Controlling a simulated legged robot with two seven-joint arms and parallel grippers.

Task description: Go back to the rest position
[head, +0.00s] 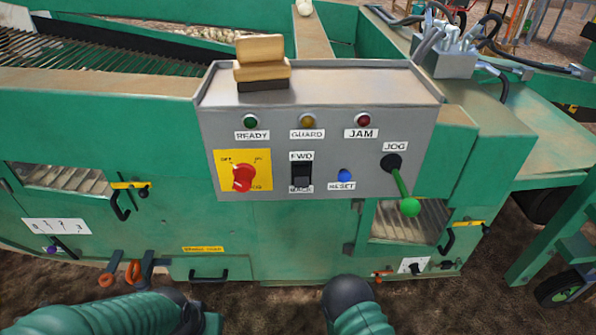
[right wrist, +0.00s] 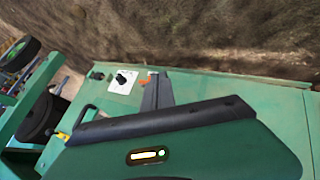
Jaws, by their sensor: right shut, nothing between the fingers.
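In the right wrist view my right gripper (right wrist: 157,88) shows as dark fingers together, shut and empty, beyond its green housing. Behind it is the machine's green side with a black knob (right wrist: 122,80) on a white plate. In the head view my green-sleeved arms lie low at the bottom edge, below the grey control panel (head: 270,190) and apart from it. My left gripper does not show, and my right gripper is not visible in the head view.
The panel carries a red rotary switch (head: 243,177), a black rocker switch (head: 301,174), a blue reset button (head: 344,176) and a green-tipped jog lever (head: 409,207). A tan block (head: 261,62) sits on top. Orange rings (head: 133,272) stick out at lower left. Brown ground lies in front.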

